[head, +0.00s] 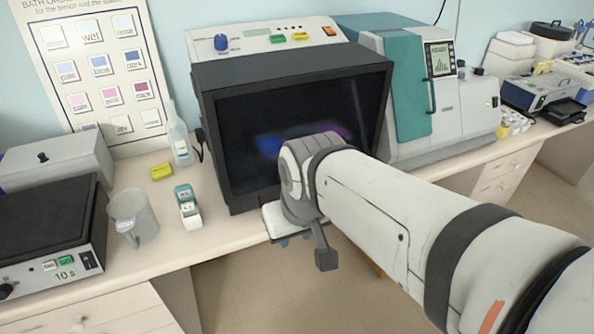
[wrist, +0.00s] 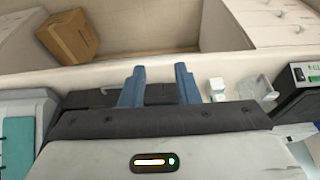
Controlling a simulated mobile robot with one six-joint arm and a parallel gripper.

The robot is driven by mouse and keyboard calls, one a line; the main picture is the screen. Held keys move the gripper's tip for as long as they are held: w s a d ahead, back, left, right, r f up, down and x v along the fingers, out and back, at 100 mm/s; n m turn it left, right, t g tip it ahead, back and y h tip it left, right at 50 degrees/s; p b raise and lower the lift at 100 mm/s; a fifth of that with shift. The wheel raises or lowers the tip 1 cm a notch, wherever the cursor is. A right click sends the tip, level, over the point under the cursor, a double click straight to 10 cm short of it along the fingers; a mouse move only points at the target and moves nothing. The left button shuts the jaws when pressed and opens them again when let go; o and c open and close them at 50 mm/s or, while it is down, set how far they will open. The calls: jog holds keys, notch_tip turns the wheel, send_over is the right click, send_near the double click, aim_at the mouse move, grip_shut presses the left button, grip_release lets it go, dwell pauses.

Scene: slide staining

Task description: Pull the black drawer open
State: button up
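The black-framed front (head: 228,150) of the staining machine, with a dark glossy panel, stands on the bench in the head view. I cannot make out a separate drawer or handle there; my arm covers its lower right part. In the wrist view a black edge (wrist: 88,99) shows behind and beside my fingers, and it may belong to the drawer. My gripper (wrist: 160,84) has two blue fingers spread apart with nothing seen between them but the background. In the head view my gripper (head: 292,241) is low at the machine's front, near the bench edge. Whether the fingers touch anything is unclear.
A teal-and-white instrument (head: 409,92) stands right. A cardboard box (wrist: 68,37) is on the floor. Floor before the bench is open.

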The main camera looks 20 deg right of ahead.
jog(key=w+d+f+n+t+h+b, duration=0.4)
jog(key=w+d+f+n+t+b, duration=0.5)
jog(key=w+d+f+b, duration=0.75)
jog(key=w+f+n+t+y+b, duration=0.1)
jog(key=w+f+n+b, duration=0.1)
jog(key=w+n+b, duration=0.1)
jog(key=w+f+n+t+y+b, duration=0.1)
jog(key=w+f+n+b, duration=0.1)
jog(key=w+n+b, duration=0.1)
jog(key=w+f+n+t+y+b, duration=0.1)
jog(key=w+f+n+y+b, duration=0.1)
jog(key=w, duration=0.3)
jog(key=shift+w+d+n+b, duration=0.15)
jog(key=shift+w+n+b, duration=0.05)
jog(key=shift+n+b, duration=0.45)
jog(key=shift+c, duration=0.4)
grip_shut()
